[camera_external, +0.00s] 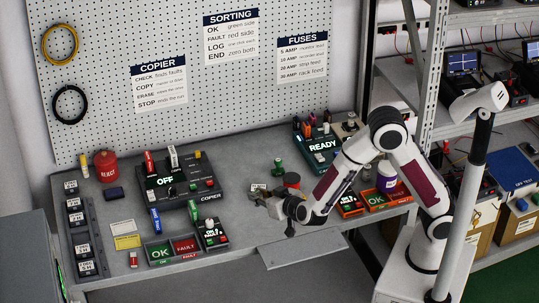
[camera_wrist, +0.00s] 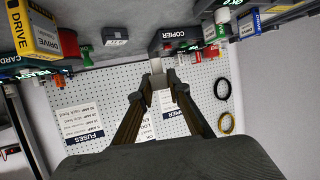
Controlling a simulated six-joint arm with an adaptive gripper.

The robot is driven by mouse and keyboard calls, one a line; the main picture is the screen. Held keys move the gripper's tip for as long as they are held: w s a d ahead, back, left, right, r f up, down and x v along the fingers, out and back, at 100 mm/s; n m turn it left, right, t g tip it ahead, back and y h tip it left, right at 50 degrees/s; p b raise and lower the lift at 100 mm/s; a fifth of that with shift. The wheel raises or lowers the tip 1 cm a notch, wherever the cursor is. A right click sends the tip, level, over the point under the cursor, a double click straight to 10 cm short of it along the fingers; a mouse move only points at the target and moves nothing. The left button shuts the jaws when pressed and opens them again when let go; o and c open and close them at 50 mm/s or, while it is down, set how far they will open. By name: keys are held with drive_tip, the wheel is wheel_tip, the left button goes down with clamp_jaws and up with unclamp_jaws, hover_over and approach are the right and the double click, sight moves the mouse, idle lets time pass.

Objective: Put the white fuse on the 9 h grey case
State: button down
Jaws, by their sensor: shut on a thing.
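My gripper (camera_external: 265,199) is over the bench, right of the copier. In the wrist view its fingertips (camera_wrist: 159,82) are closed on a small pale piece (camera_wrist: 157,72), which looks like a white fuse; the fingers partly hide it. Another white upright piece (camera_external: 173,155) stands on the copier (camera_external: 180,184), beside a red one. Several grey cases with white labels stand in a column at the bench's left, among them the top case (camera_external: 70,187) and a lower case (camera_external: 83,251). Their hour labels are too small to read for certain. My gripper is well to their right.
A small device (camera_external: 211,234) and an OK/FAULT tray (camera_external: 173,250) stand at the front.

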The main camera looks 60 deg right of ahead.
drive_tip(key=w+d+r+m+g+h, duration=0.1)
drive_tip(key=w+d+m+h, duration=0.1)
drive_tip(key=d, duration=0.5)
drive_tip(key=w+d+r+m+g+h, duration=0.1)
drive_tip(key=w+d+r, duration=0.1)
drive_tip(key=w+d, duration=0.3)
drive_tip(key=d, duration=0.2)
drive_tip(key=shift+d+r+m+h, duration=0.2)
drive_tip(key=shift+d+m+h, duration=0.15)
drive_tip(key=shift+m+h, duration=0.05)
drive_tip(key=shift+f+g, duration=0.15)
drive_tip(key=shift+g, duration=0.15)
drive_tip(key=shift+f, duration=3)
drive_tip(key=shift+f, duration=1.9)
drive_tip(key=shift+f, duration=0.15)
